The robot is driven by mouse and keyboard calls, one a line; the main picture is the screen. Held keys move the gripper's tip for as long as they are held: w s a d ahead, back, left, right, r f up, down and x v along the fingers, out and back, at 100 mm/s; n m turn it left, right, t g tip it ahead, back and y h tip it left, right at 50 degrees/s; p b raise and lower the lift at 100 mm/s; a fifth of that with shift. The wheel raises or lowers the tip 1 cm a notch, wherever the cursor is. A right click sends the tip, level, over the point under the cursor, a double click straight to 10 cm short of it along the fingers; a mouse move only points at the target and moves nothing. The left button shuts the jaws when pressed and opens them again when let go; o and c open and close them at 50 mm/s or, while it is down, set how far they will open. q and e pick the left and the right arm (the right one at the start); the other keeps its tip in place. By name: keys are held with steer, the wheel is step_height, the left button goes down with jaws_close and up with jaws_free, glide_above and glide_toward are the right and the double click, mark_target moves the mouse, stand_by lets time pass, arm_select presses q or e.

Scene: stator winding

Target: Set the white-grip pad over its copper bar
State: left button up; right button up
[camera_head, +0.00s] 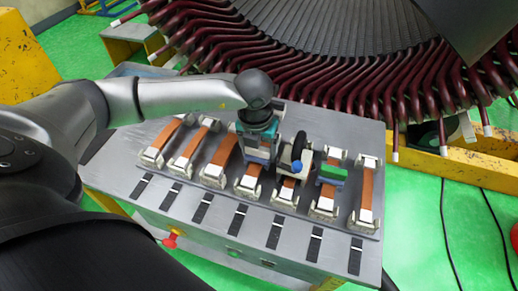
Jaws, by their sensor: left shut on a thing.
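My left gripper (262,146) reaches in from the left over the middle of the grey workbench, pointing down. It is shut on a small pad, taken to be the white-grip pad; the fingers hide most of it. A copper bar (250,176) with white end sleeves lies in holders just below and in front of the gripper. The gripper covers the far part of this bar. I cannot tell whether the pad touches the bar. My right gripper is not in view.
A green-grip pad (333,173) sits across a bar further right. More copper bars (188,149) lie left. Black strips (239,219) line the front. The stator's maroon coil ends (330,105) stand behind.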

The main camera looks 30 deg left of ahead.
mark_target(256, 159)
arm_select(q)
steer(key=o, duration=1.3)
step_height(256, 159, up, 15)
steer(key=s, duration=0.2)
steer(key=shift+s+d+p, duration=0.15)
steer(key=shift+d+p, duration=0.1)
steer(key=shift+p, duration=0.2)
